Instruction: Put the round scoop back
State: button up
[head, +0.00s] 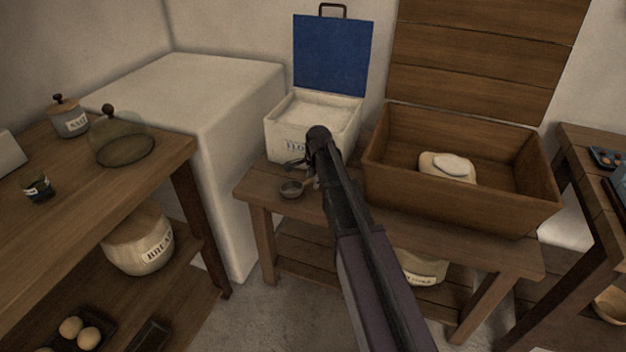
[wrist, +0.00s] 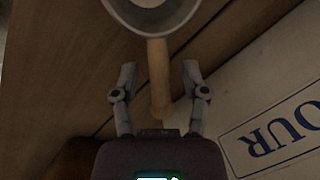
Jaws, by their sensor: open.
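The round scoop (head: 291,189) has a metal cup and a short wooden handle. It is on the low wooden table, in front of the flour bin (head: 283,141). The bin is white, its blue lid (head: 331,56) stands open, and white flour shows inside. In the wrist view the scoop's handle (wrist: 158,70) runs between the two fingers of my gripper (wrist: 158,76), with a gap on each side. The cup (wrist: 150,12) is cut off by the top edge. My gripper is open; in the head view my arm partly hides it.
A wooden trough (head: 460,210) with a pale, rounded lump (head: 447,168) in it stands right of the bin. A white block (head: 222,105) is to the left. A wooden counter (head: 100,190) holds a salt jar (head: 69,117) and a glass dome (head: 122,140).

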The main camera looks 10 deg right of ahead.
jog(key=shift+r, duration=0.2)
notch_tip(320, 180, up, 12)
jog(key=s+p, duration=0.2)
jog(key=p, duration=1)
jog(key=shift+d+f, duration=0.15)
jog(key=shift+d, duration=0.2)
jog(key=shift+s, duration=0.15)
jog(key=s+n+g, duration=0.2)
jog(key=s+n, duration=1.3)
jog(key=s, duration=0.9)
jog(key=shift+f+h, duration=0.2)
jog(key=shift+h, duration=0.1)
